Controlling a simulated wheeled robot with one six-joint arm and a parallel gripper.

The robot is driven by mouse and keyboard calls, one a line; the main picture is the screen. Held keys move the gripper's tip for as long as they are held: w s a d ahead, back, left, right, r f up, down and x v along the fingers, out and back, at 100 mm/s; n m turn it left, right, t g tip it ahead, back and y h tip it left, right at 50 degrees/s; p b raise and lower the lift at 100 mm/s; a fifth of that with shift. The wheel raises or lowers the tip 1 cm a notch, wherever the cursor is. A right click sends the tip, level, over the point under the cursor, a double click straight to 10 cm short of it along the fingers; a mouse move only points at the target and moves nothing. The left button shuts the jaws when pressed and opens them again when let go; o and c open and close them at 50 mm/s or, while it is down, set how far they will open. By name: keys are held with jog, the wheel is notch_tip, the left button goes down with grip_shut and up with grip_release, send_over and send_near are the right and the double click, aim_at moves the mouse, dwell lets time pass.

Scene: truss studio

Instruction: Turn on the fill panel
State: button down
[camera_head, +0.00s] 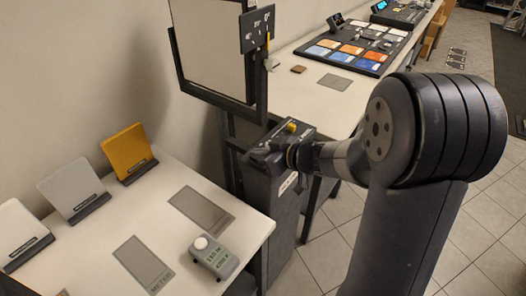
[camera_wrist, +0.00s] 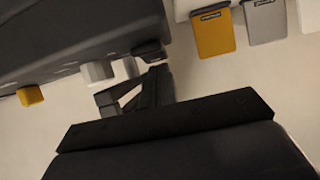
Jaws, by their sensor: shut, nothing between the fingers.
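The fill panel (camera_head: 208,45) is a flat pale face in a black frame, upright at the upper left of the head view. Its face shows no clear glow. A small dark plate (camera_head: 257,30) with light switches or knobs is at its right edge. My gripper (camera_head: 262,155) is shut and empty, below the panel and in front of a dark box (camera_head: 281,180) with a yellow knob (camera_head: 291,127) on top. In the wrist view my gripper's fingers (camera_wrist: 152,78) lie beside a dark body (camera_wrist: 75,35) bearing a yellow knob (camera_wrist: 29,95) and a white knob (camera_wrist: 97,71). Contact cannot be told.
A white table (camera_head: 130,215) at lower left holds orange (camera_head: 127,149), grey (camera_head: 72,188) and white (camera_head: 20,228) cards on stands and a light meter (camera_head: 214,257). A far table (camera_head: 310,90) holds a tray of colour swatches (camera_head: 378,38). Tiled floor (camera_head: 485,220) is clear at right.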

jog(key=shift+r+p, duration=0.15)
jog(key=shift+p, duration=0.4)
jog(key=shift+w+a+p, duration=0.1)
jog(key=shift+a+p, duration=0.05)
jog(key=shift+p, duration=0.5)
jog(key=shift+a+g+h+p, duration=0.1)
jog(key=shift+g+h+p, duration=0.25)
jog(key=shift+p, duration=0.7)
jog(key=shift+w+f+b, duration=0.1)
jog(key=shift+f+b, duration=0.2)
jog(key=shift+f, duration=0.1)
jog(key=shift+s+d+f, duration=0.1)
jog(key=shift+s+d, duration=0.4)
jog(key=shift+d, duration=0.15)
